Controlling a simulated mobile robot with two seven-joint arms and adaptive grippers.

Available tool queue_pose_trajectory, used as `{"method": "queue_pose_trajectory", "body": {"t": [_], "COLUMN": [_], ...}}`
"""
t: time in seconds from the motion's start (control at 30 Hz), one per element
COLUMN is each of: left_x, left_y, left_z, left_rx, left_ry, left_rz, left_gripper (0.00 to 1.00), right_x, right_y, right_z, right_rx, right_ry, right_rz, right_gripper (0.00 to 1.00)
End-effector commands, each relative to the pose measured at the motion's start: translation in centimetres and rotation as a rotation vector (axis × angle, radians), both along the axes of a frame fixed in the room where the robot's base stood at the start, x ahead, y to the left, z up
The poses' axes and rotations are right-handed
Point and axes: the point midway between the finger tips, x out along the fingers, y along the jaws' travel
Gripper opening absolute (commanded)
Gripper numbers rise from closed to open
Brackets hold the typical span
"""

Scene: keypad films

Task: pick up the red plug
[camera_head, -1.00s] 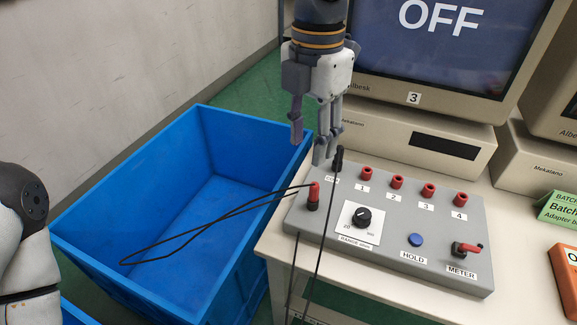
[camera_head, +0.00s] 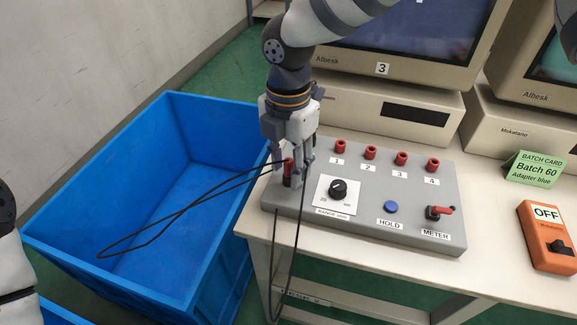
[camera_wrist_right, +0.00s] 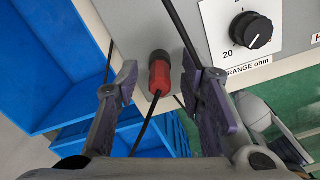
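The red plug (camera_head: 289,168) stands at the left end of the grey panel (camera_head: 350,235), with a black cable coming off it. My right gripper (camera_head: 292,177) is down at the plug, its fingers around it in the head view. In the right wrist view the red plug (camera_wrist_right: 160,77) shows between the two spread fingers of my right gripper (camera_wrist_right: 160,72), with a visible gap on each side. The gripper is open. The black plug seen earlier behind it is hidden by the gripper. My left gripper is out of view.
The panel carries red sockets (camera_head: 371,153), a range knob (camera_head: 338,188), a blue HOLD button (camera_head: 391,207) and a red-handled METER switch (camera_head: 440,212). A second black cable (camera_head: 299,220) hangs past the front edge. A blue bin (camera_head: 150,180) stands left of the table.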

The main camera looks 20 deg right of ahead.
Motion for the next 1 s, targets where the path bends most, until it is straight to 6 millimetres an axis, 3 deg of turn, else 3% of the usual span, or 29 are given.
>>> {"method": "queue_pose_trajectory", "body": {"t": [0.03,0.13,0.57,0.73,0.93,1.0], "left_x": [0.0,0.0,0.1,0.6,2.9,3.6], "left_y": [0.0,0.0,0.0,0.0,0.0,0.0], "left_z": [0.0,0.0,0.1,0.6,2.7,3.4], "left_rx": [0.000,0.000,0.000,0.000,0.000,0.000], "left_ry": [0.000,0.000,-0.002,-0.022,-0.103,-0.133], "left_rz": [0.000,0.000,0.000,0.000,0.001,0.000], "left_gripper": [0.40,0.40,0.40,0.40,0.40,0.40], "right_x": [0.0,0.0,0.1,-0.5,-5.4,-7.9], "right_y": [0.0,0.0,0.0,-0.1,-0.7,-1.0], "right_z": [0.0,0.0,0.8,4.3,10.7,11.4], "right_rx": [0.000,0.000,0.002,0.001,0.001,0.001], "right_ry": [0.000,0.000,-0.003,-0.007,-0.022,-0.019], "right_rz": [0.000,0.000,-0.001,-0.001,0.000,0.001], "right_gripper": [0.20,0.00,0.00,0.00,0.00,0.00]}}
